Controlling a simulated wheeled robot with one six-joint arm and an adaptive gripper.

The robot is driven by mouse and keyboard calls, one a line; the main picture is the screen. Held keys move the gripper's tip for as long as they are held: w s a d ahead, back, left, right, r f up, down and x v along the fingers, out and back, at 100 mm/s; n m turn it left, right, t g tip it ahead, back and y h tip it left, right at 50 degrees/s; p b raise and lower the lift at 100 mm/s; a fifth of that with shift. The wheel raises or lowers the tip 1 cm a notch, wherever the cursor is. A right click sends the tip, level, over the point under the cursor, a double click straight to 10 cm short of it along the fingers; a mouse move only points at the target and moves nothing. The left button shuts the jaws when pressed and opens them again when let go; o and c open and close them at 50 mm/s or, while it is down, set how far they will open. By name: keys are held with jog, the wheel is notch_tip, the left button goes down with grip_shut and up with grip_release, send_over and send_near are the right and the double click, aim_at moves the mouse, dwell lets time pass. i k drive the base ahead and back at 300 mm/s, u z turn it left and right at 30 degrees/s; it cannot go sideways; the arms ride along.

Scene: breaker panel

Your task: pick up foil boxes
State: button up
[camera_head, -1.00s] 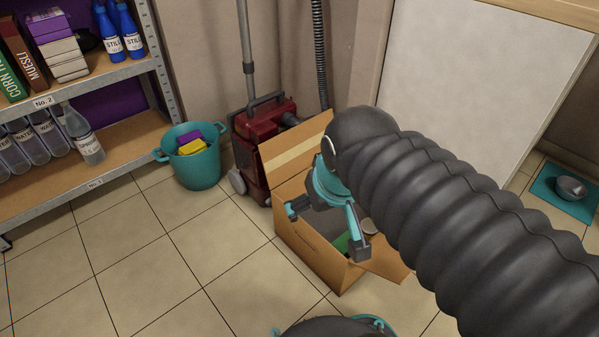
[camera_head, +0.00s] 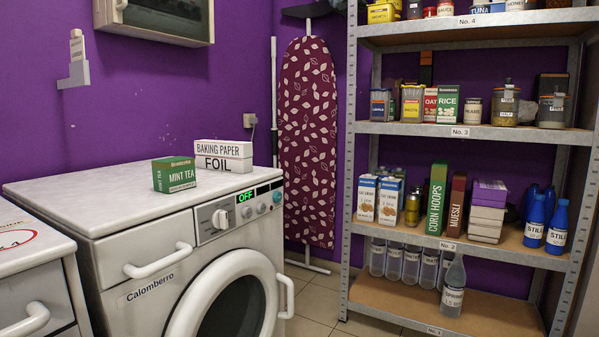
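A white box lettered FOIL (camera_head: 222,164) lies on the back right of the washing machine's top (camera_head: 75,197). A white box lettered BAKING PAPER (camera_head: 222,148) lies on top of it. A green mint tea box (camera_head: 174,174) stands to their left, near the front edge of the machine top. My gripper is not in view now.
A shelving unit on the right holds several food boxes, jars and bottles, with a stack of pale and purple boxes (camera_head: 487,212) on shelf No. 2. An ironing board (camera_head: 306,140) leans on the purple wall between the machine and the shelves. The machine top's left side is clear.

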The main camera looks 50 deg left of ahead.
aim_at(227, 156)
jog(key=u, duration=2.2)
jog(key=i, duration=1.3)
jog(key=z, duration=0.2)
